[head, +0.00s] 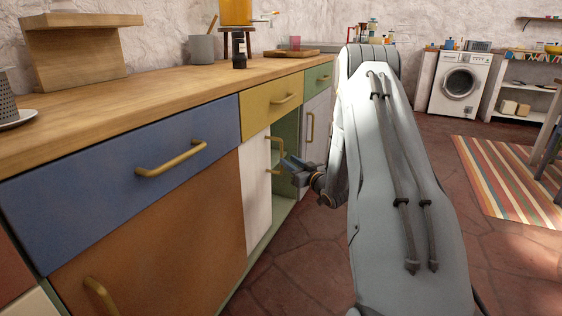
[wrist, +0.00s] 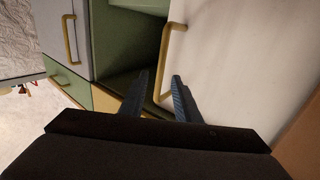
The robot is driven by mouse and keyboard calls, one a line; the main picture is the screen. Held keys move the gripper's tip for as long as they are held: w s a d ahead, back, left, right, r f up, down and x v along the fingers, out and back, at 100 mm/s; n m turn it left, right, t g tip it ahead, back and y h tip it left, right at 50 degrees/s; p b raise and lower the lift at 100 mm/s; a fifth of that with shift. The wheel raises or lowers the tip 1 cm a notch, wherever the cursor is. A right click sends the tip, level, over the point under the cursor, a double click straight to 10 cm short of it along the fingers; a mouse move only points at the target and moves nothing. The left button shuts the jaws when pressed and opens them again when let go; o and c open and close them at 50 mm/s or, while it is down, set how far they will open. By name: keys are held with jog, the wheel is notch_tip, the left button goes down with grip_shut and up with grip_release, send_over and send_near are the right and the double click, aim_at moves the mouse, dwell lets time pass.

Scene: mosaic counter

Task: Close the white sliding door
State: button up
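The white sliding door (head: 256,188) sits in the lower front of the counter, under the yellow drawer. A dark green-framed opening (head: 287,128) shows to its right. The door fills the right of the wrist view (wrist: 245,60), with its gold bar handle (wrist: 174,50) near its edge and the opening (wrist: 130,70) beside it. My gripper (wrist: 160,88) is open. In the wrist view, the handle's lower end appears between its two fingers; I cannot tell whether they touch it. In the head view my gripper (head: 290,165) is at the handle, partly hiding it.
A blue drawer (head: 120,175) and a brown door (head: 160,240) are to the left. A grey-white door with a handle (head: 314,120) lies right of the opening. The wooden countertop (head: 150,95) is above. Tiled floor (head: 300,265) is open in front, with a striped rug (head: 515,180) farther right.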

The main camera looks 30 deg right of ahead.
aim_at(281, 156)
jog(key=w, duration=0.2)
jog(key=w+b, duration=0.1)
jog(key=w, duration=0.1)
jog(key=w+b, duration=0.1)
jog(key=w, duration=0.1)
jog(key=shift+w+a, duration=0.25)
jog(key=shift+a, duration=0.05)
grip_shut()
